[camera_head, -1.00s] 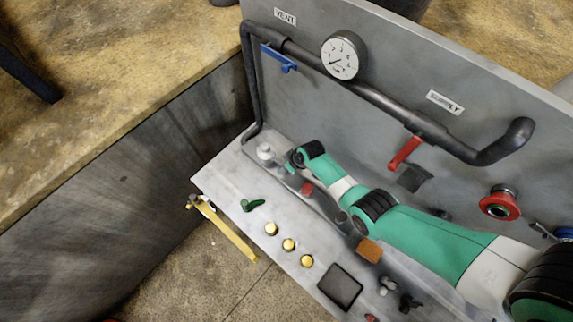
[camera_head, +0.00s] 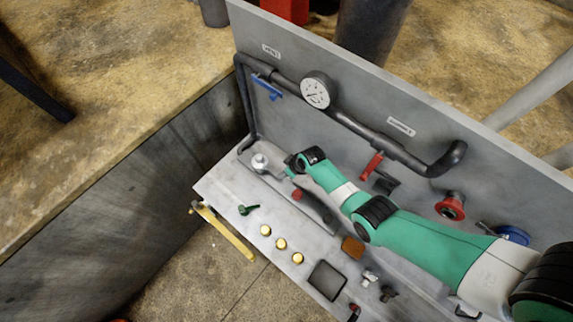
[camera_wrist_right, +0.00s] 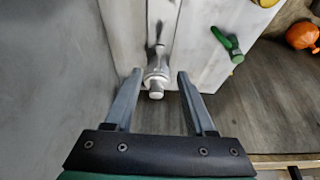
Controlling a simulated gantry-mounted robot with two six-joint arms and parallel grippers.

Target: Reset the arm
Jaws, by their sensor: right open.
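My right arm, green and white, reaches over the console from the right in the head view. Its gripper (camera_head: 276,170) is beside a small metal knob (camera_head: 260,162) at the console's far left corner. In the right wrist view the right gripper (camera_wrist_right: 157,82) is open, with its two fingers apart. The end of a metal lever-like part (camera_wrist_right: 157,74) shows between the fingers, with no visible contact on either side. I cannot tell how deep it sits between them. My left gripper is not in view.
The grey back panel (camera_head: 350,112) carries a dark pipe, a gauge (camera_head: 316,91), a blue lever (camera_head: 266,86) and a red lever (camera_head: 371,165). A green lever (camera_head: 248,210), several yellow buttons and a yellow bar (camera_head: 228,233) lie along the front. Open floor is beyond the console's front edge.

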